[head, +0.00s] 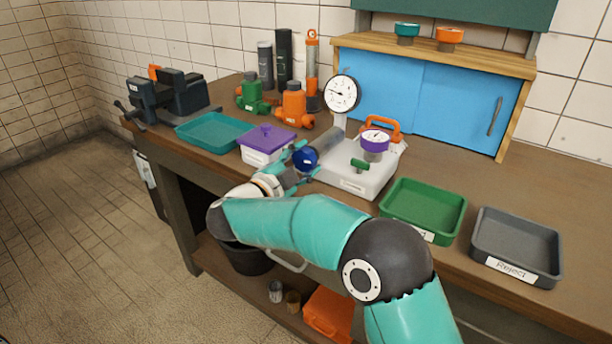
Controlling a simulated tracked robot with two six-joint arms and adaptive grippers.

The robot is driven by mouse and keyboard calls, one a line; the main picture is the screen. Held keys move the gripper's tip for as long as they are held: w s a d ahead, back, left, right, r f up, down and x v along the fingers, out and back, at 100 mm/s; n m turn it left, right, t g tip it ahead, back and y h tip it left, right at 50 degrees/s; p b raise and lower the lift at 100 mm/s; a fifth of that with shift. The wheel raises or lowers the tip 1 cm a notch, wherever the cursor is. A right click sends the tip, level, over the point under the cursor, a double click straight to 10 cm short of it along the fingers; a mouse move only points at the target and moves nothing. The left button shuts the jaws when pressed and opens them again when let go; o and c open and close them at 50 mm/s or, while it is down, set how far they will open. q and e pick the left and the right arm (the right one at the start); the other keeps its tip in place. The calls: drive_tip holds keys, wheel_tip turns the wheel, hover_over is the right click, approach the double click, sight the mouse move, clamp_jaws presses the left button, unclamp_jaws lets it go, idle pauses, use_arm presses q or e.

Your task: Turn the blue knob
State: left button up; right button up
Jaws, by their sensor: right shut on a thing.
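The blue knob (305,159) is a round dark-blue wheel at the left end of a grey cylinder that sits at the left side of a white test stand (355,179). My right gripper (301,162) reaches it from the front left, with its teal fingers around the knob. The right gripper is shut on the knob; its fingers and wrist hide part of it. A round white dial gauge (342,94) stands upright behind on the stand. My left gripper is not in view.
A purple-lidded box (265,141) stands close left of the gripper, with a teal tray (212,132) beyond. The stand carries a purple gauge (375,142) and green handle (360,165). A green tray (424,208) and grey Reject tray (517,244) lie to the right.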

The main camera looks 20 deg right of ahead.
drive_tip(key=m+b, duration=0.3)
drive_tip(key=b, duration=0.1)
drive_tip(key=m+b, duration=0.4)
drive_tip(key=f+m+b, duration=0.1)
drive_tip(key=m+b, duration=0.3)
drive_tip(key=shift+a+f, duration=0.1)
drive_tip(key=shift+a, duration=0.05)
drive_tip(key=m+b, duration=0.5)
drive_tip(key=m, duration=0.2)
drive_tip(key=shift+w, duration=0.1)
drive_tip(key=m+b, duration=0.2)
drive_tip(key=m, duration=0.1)
drive_tip(key=shift+a+m, duration=0.1)
drive_tip(key=shift+m, duration=0.3)
drive_tip(key=m+b, duration=0.2)
drive_tip(key=m, duration=0.2)
drive_tip(key=shift+w+m+b, duration=0.1)
drive_tip(key=shift+m+b, duration=0.4)
drive_tip(key=shift+m, duration=1.7)
